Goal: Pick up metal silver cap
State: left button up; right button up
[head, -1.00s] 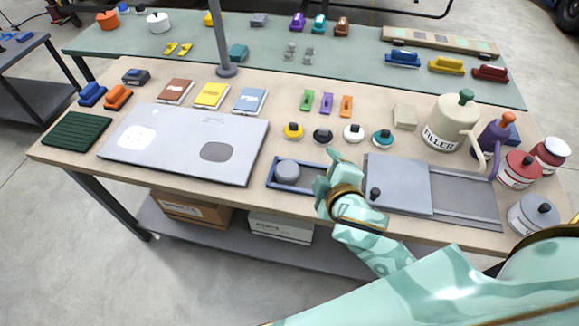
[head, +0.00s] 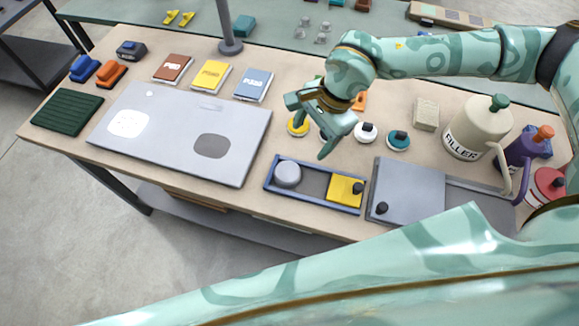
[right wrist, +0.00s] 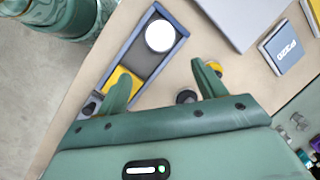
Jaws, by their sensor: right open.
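A round silver-grey cap (head: 288,174) lies in the left end of a blue-rimmed tray (head: 265,178) at the table's front. It shows as a bright disc in the right wrist view (right wrist: 160,36). Several small silver pieces stand on the far bench, among them one (head: 321,38); they are too small to identify. My right gripper (head: 306,129) is open and empty above the table, behind the tray, over the row of round knobbed pucks. In the right wrist view its fingers (right wrist: 162,84) are spread, with the cap beyond them. My left gripper is out of view.
A yellow block (head: 341,188) with a black knob sits in the tray's right end. Grey plates lie left (head: 180,130) and right (head: 409,190) of the tray. Pucks, a filler jug (head: 476,128) and a post (head: 226,25) stand behind or beside. Bare wood lies in front of the pucks.

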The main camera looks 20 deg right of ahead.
jog(key=b, duration=0.1)
send_over(289, 171)
jog(key=d, duration=0.2)
jog(key=f, duration=0.9)
jog(key=shift+s, duration=0.25)
jog(key=x, duration=0.5)
jog(key=shift+a+f+b, duration=0.25)
jog(key=shift+b, duration=0.15)
jog(key=c, duration=0.7)
